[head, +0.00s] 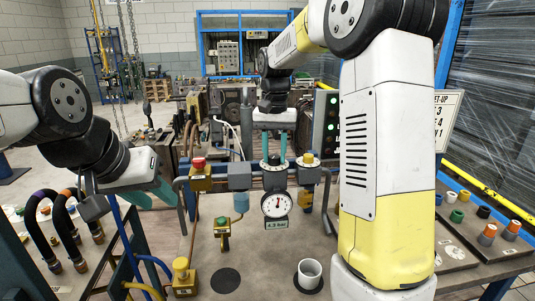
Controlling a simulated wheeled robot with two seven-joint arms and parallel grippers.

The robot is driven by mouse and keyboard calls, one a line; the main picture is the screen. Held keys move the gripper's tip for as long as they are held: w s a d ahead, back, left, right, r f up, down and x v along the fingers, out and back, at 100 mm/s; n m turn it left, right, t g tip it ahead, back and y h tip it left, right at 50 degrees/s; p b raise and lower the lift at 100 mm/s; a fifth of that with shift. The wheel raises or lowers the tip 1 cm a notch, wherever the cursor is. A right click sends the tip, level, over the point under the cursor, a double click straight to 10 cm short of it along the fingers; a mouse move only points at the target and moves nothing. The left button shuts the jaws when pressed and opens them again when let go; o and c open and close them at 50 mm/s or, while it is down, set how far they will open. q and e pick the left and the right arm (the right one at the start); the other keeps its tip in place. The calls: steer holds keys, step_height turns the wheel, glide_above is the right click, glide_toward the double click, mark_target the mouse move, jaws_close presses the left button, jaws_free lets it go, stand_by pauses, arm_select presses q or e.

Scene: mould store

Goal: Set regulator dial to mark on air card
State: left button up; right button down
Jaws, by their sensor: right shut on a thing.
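The regulator dial (273,167) is a dark knob with a pale ring on the blue air unit at centre. My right gripper (274,158) comes down from above, its teal fingers shut on the dial's sides. Below hangs a round white gauge (276,204) with a red needle; a plate (277,225) under it appears to read 4.3 bar. A white card (448,118) with "SET-UP" lettering stands at right, partly hidden by my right arm; I cannot tell whether it is the air card. My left gripper (158,195) is empty at left, teal fingers apart.
A red-button box (199,176) and a yellow-knobbed valve (309,160) flank the regulator. A white cup (309,273) stands on the bench in front. Dark hoses (66,225) rise at left. Coloured fittings (484,212) sit at right. The bench between the cup and black disc (226,281) is clear.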

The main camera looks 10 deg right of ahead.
mark_target(275, 156)
steer(key=m, duration=0.5)
steer(key=shift+m, duration=0.4)
stand_by(0.4)
steer(key=c, duration=1)
jaws_free()
step_height(275, 156, up, 8)
steer(key=shift+f, duration=0.1)
